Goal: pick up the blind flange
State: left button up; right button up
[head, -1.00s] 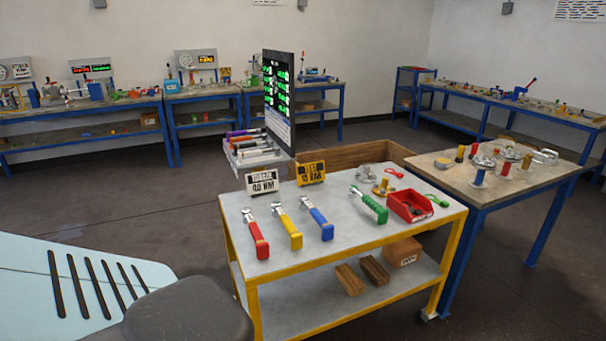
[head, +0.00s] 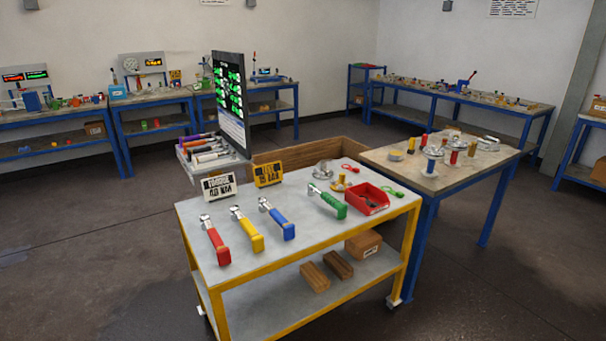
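I cannot tell for sure which thing is the blind flange. A round silver metal piece (head: 323,170) lies at the back of the yellow-framed trolley (head: 262,245), behind the green-handled wrench. On the wooden-topped table (head: 385,160) to its right, silver flanged vessels (head: 432,152) stand on coloured posts. A low silver disc (head: 395,155) lies near that table's left edge. These pieces are small, so their details are unclear. Neither of my grippers is in view.
Red (head: 216,240), yellow (head: 246,230), blue (head: 277,219) and green-handled (head: 327,200) wrenches lie on the trolley. A wooden crate (head: 300,152) sits behind. Dark floor is free at left and right front.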

aim_at(323, 164)
jog(key=i+l, duration=1.9)
jog(key=i+l+z, duration=0.05)
